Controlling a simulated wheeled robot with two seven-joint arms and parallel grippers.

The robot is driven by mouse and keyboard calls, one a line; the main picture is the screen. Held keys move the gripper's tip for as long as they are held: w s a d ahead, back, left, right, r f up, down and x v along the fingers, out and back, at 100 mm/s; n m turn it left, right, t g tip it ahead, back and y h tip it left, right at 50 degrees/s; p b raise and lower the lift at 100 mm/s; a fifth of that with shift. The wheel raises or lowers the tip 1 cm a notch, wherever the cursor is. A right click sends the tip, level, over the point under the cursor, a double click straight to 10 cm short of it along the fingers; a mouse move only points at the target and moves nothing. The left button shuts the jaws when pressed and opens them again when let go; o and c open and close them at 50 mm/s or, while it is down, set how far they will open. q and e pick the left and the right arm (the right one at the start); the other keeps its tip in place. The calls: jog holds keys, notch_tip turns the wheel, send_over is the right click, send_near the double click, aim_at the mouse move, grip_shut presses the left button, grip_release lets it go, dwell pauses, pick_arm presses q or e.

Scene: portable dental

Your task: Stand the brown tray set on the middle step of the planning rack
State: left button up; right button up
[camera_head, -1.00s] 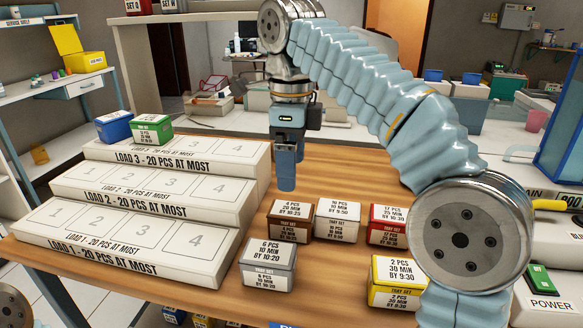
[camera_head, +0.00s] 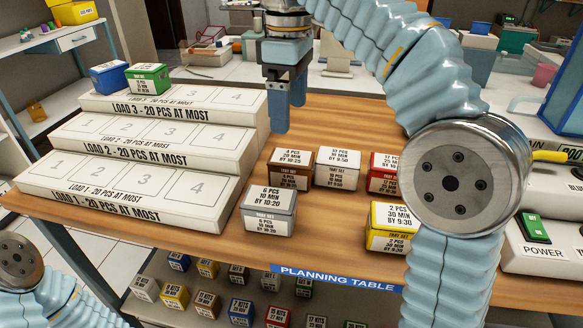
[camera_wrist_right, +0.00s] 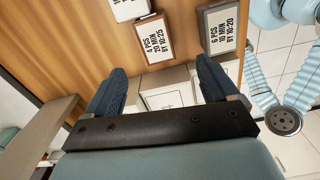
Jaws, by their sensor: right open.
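The brown tray set (camera_head: 290,170) stands on the planning table, its white top label reading 4 PCS, 20 MIN, BY 10:25. It also shows in the right wrist view (camera_wrist_right: 153,41), beyond the fingertips. My right gripper (camera_head: 284,108) is open, pointing down above and slightly behind the brown set, apart from it. Its two blue fingers (camera_wrist_right: 163,80) have nothing between them. The white planning rack (camera_head: 140,160) has three steps at the left. Its middle step, LOAD 2 (camera_head: 150,139), is empty, with numbered places 1 to 4. My left gripper is out of view.
A grey set (camera_head: 268,212) stands in front of the brown one; a white set (camera_head: 338,168) is close on its right. Red (camera_head: 383,172) and yellow (camera_head: 390,228) sets stand farther right. Blue (camera_head: 109,76) and green (camera_head: 147,78) sets occupy the top step.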

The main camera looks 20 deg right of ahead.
aim_at(291, 157)
jog(key=shift+n, duration=0.6)
notch_tip(291, 157, down, 8)
jog(key=b, duration=0.2)
jog(key=shift+b, duration=0.35)
jog(key=f, duration=0.2)
jog(key=f+b, duration=0.1)
jog(key=f, duration=0.3)
jog(key=shift+w+d, duration=0.25)
jog(key=shift+r, duration=0.1)
jog(key=c, duration=1.3)
jog(key=shift+r, duration=0.55)
notch_tip(291, 157, up, 3)
jog(key=shift+s+f+p, duration=0.1)
jog(key=shift+f+p, duration=0.1)
jog(key=shift+p, duration=0.2)
jog(key=s+a+r, duration=0.5)
jog(key=s+r, duration=0.4)
jog(key=s, duration=0.4)
jog(key=shift+r, duration=0.15)
